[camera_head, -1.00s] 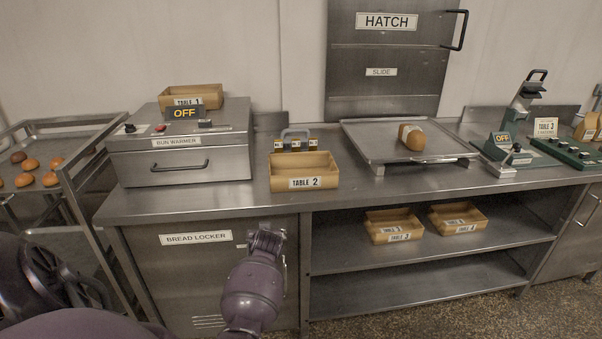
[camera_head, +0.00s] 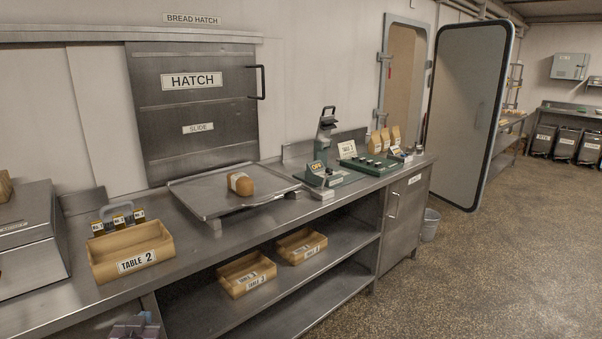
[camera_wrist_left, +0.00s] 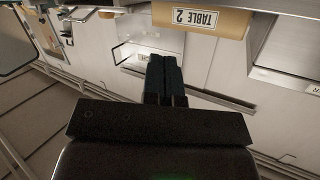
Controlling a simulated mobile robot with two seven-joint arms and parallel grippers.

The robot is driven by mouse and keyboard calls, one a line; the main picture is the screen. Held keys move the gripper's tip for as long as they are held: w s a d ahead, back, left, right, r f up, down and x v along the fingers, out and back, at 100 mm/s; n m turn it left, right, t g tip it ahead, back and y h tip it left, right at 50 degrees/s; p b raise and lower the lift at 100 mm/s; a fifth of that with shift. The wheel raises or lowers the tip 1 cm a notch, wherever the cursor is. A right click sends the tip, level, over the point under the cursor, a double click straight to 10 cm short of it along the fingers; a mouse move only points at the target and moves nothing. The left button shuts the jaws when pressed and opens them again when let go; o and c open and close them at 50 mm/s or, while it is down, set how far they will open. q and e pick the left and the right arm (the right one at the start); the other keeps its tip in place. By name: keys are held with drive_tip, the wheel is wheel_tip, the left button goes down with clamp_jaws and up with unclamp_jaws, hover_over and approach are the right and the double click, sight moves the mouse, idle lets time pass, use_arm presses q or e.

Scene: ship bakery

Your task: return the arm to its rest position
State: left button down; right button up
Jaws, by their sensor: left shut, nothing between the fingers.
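My left gripper (camera_head: 136,327) shows only as a small purple piece at the bottom edge of the head view, in front of the counter. In the left wrist view its two dark fingers (camera_wrist_left: 164,80) are together, with nothing between them. The Table 2 box (camera_wrist_left: 205,18) shows beyond the fingers at the top of that view, apart from them. In the head view the Table 2 box (camera_head: 130,250) stands on the counter, above and behind the gripper. My right gripper is in neither view.
A tray (camera_head: 210,203) with a loaf (camera_head: 240,184) lies on the counter under the closed hatch (camera_head: 195,105). Two wooden boxes sit on the shelf below (camera_head: 340,262). A green-based device (camera_head: 322,172) stands further right. A door (camera_head: 470,110) stands open. The floor (camera_head: 480,270) at right is clear.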

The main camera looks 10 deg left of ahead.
use_arm(q)
drive_tip(key=s+d+f+m+h, duration=0.35)
drive_tip(key=s+d+f, duration=0.25)
drive_tip(key=s+d, duration=0.6)
drive_tip(key=s+d+f+g+h, duration=0.1)
drive_tip(key=s+d+f+g, duration=0.1)
drive_tip(key=s+f, duration=0.5)
drive_tip(key=s, duration=0.5)
drive_tip(key=shift+d+f+g, duration=0.15)
drive_tip(key=shift+d+g, duration=0.05)
drive_tip(key=shift+g, duration=0.2)
drive_tip(key=shift+n+h, duration=0.25)
